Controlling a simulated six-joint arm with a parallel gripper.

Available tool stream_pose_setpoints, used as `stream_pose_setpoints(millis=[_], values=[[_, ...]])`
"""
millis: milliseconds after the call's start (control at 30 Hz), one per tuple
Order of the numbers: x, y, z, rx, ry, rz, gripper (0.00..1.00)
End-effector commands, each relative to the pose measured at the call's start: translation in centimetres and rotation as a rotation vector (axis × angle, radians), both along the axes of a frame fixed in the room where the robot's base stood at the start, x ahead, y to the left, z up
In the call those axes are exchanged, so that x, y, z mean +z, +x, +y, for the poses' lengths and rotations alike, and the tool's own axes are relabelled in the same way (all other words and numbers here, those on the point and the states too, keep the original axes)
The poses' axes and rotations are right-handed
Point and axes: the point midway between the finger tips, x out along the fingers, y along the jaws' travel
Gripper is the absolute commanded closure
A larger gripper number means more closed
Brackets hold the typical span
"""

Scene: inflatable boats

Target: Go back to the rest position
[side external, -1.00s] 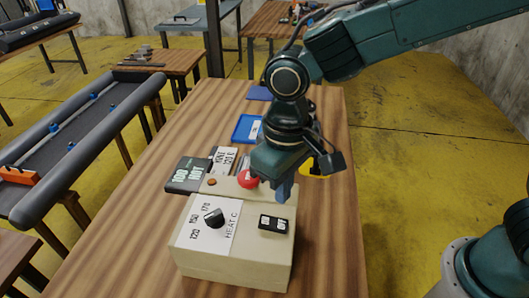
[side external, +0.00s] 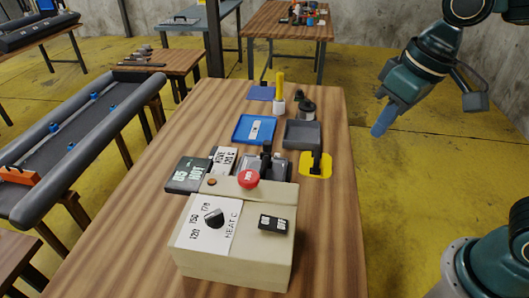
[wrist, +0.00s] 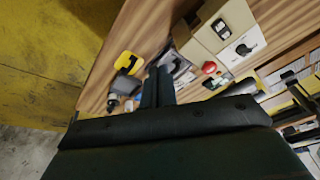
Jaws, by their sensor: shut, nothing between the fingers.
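My gripper (side external: 380,130) is in the side view at the right, off the table's right edge and above the yellow floor. It is shut and empty, with its blue fingers pointing down and left. In the wrist view its fingers (wrist: 158,87) are together, with the table beyond them. The beige control box (side external: 235,235) stands at the front of the wooden table, with a red button (side external: 248,179), a black heat dial (side external: 214,217) and a black switch (side external: 273,224). My gripper touches none of these.
Behind the box on the table are a dark timer (side external: 187,175), a blue tray (side external: 254,130), a grey tray (side external: 303,134), a yellow-based tool (side external: 316,166) and a yellow-handled item (side external: 280,90). A long grey inflatable (side external: 85,125) lies at left. The space around my gripper is clear.

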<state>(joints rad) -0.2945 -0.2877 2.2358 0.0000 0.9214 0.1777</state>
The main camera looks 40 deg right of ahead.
Motion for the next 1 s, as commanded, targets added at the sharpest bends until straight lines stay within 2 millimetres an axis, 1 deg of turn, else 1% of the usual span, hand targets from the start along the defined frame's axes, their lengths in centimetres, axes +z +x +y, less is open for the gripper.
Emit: stream_pose_setpoints(millis=[33,200,400,500,700,1000], values=[[0.4,-0.7,-1.0,-0.016,0.003,-0.022,1.0],[1.0,-3.1,-3.7,-0.049,0.001,-0.086,1.0],[1.1,-6.0,-6.2,-0.09,-0.011,-0.158,1.0],[0.9,-7.2,-7.1,-0.107,-0.018,-0.188,1.0],[0.6,-8.6,-8.0,-0.126,-0.031,-0.222,1.0],[0.5,-8.9,-8.1,-0.128,-0.034,-0.226,1.0]])
